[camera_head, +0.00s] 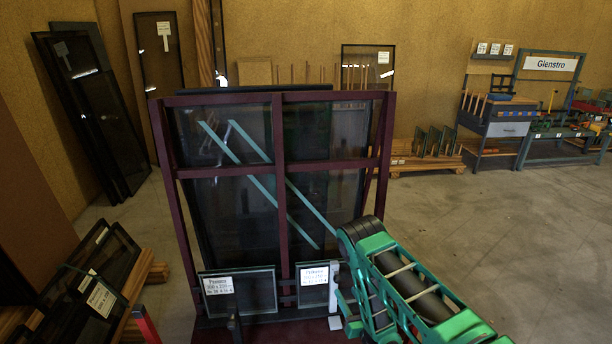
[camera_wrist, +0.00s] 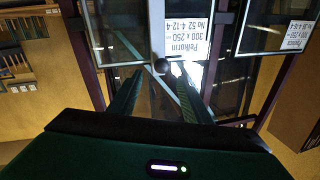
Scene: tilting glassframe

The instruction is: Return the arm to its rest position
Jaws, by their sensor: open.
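My green arm (camera_head: 405,285) reaches in from the lower right toward the dark red tilting frame (camera_head: 279,190), in front of its lower right part. In the wrist view my gripper (camera_wrist: 160,78) is open, with its two dark fingers apart. A small dark round knob (camera_wrist: 162,66) shows between the fingertips; I cannot tell whether anything touches it. Just beyond is a small glass pane (camera_wrist: 125,30) with a white label, upside down in this view. In the head view that labelled pane (camera_head: 312,287) stands at the frame's lower right, partly hidden by my arm.
A second labelled pane (camera_head: 240,292) stands at the frame's lower left. Stacked panes (camera_head: 90,275) lie at the left front, and tall dark panels (camera_head: 95,110) lean on the back wall. The concrete floor (camera_head: 500,230) at the right is clear.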

